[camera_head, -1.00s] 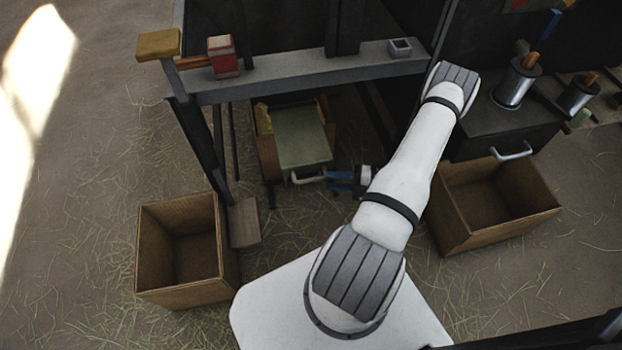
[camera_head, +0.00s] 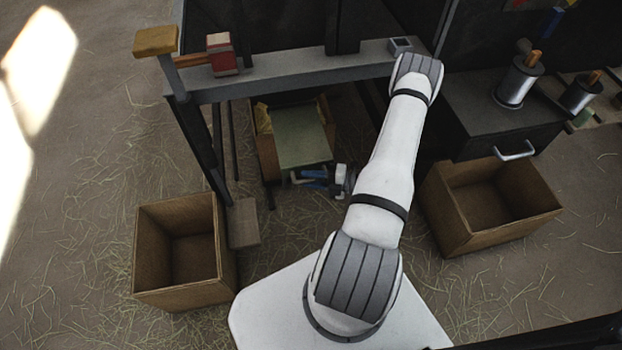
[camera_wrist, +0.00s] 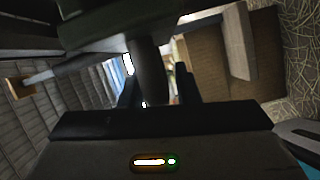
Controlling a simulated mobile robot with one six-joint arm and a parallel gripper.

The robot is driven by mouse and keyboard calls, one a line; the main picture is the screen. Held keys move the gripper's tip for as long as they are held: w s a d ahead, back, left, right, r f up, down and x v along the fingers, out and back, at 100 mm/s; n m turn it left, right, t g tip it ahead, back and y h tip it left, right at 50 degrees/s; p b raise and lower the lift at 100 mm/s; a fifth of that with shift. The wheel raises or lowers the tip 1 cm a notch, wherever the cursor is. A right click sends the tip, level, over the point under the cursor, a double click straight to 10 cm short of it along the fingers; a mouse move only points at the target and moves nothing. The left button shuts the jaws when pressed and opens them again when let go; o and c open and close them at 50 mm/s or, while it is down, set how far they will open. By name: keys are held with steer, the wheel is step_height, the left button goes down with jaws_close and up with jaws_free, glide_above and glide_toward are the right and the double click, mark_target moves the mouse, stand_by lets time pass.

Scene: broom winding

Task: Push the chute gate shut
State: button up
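A green panel (camera_head: 303,145) with a pale handle (camera_head: 295,179) at its front edge, which looks like the chute gate, lies in a wooden box under the grey beam in the head view. My gripper (camera_head: 308,179) has blue fingers and points left at the panel's front edge, by the handle. Whether it touches the handle cannot be told. In the wrist view my gripper (camera_wrist: 157,88) has its dark fingers apart, with a dark post-like shape (camera_wrist: 149,70) seen between them. The handle is not clear there.
The grey beam (camera_head: 290,77) crosses above the panel, carrying a red block (camera_head: 221,55). An open wooden box (camera_head: 146,245) stands at left, another (camera_head: 445,215) at right. A dark cabinet (camera_head: 500,115) with metal spools stands at right. Straw-strewn floor lies between.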

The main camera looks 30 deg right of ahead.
mark_target(327, 152)
jaws_close()
steer(key=shift+w, duration=0.1)
steer(key=w+d+b, duration=0.2)
steer(key=w+d, duration=0.1)
steer(key=w, duration=0.8)
steer(key=shift+d, duration=0.15)
steer(key=shift+o, duration=1)
jaws_free()
steer(key=p+v, duration=0.1)
steer(key=v, duration=0.6)
steer(key=shift+s+d, duration=0.25)
